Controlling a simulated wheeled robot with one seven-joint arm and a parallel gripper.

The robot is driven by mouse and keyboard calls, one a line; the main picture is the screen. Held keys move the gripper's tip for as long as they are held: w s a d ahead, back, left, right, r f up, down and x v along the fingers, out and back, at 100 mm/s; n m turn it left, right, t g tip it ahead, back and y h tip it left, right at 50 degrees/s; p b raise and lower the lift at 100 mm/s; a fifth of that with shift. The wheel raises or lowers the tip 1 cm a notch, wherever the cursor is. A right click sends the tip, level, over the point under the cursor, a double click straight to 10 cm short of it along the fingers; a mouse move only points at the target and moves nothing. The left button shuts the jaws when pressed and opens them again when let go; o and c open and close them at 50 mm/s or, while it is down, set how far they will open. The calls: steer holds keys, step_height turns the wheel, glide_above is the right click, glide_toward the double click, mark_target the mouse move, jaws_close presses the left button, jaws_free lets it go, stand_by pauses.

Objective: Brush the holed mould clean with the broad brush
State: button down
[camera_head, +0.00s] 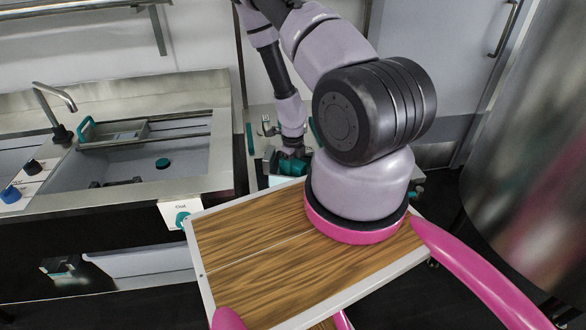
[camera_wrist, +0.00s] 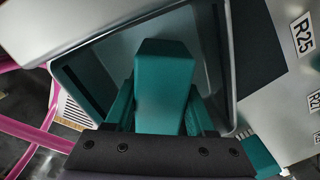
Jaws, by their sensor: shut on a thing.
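My gripper (camera_wrist: 160,95) is shut on a teal block-like thing (camera_wrist: 164,88), which fills the space between its fingers in the wrist view. It looks like the handle of the broad brush, but no bristles show on it. In the head view my gripper (camera_head: 291,160) is low over the small bench beyond the wooden top, with teal parts around it. In the wrist view a dark-rimmed rectangular tray or basin (camera_wrist: 218,50) lies beyond the held thing. I cannot make out the holed mould; no holes show, and my gripper and arm hide part of the bench.
A steel sink (camera_head: 180,165) with a tap (camera_head: 55,110) stands at the left, with a teal-handled rack (camera_head: 115,135) across it. A large steel vessel (camera_head: 540,150) stands at the right. A ridged teal thing (camera_wrist: 262,155) and an R25 label (camera_wrist: 303,31) show in the wrist view.

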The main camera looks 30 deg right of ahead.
mark_target(293, 162)
steer(key=shift+s+a, duration=0.4)
steer(key=shift+s, duration=0.35)
steer(key=shift+s+a, duration=0.4)
steer(key=shift+s, duration=0.35)
steer(key=shift+w+d+f, duration=0.1)
steer(key=shift+w+d, duration=0.35)
steer(key=shift+w, duration=0.35)
steer(key=shift+w+d+r, duration=0.1)
steer(key=shift+w+d, duration=0.4)
steer(key=shift+w, duration=0.35)
steer(key=shift+w+d+f, duration=0.1)
steer(key=shift+w+d, duration=0.35)
steer(key=shift+w, duration=0.35)
steer(key=shift+s+a, duration=0.35)
steer(key=shift+s, duration=0.3)
steer(key=shift+s+a, duration=0.35)
steer(key=shift+s, duration=0.25)
steer(key=shift+w+r, duration=0.1)
steer(key=shift+r, duration=3)
steer(key=shift+r, duration=1.5)
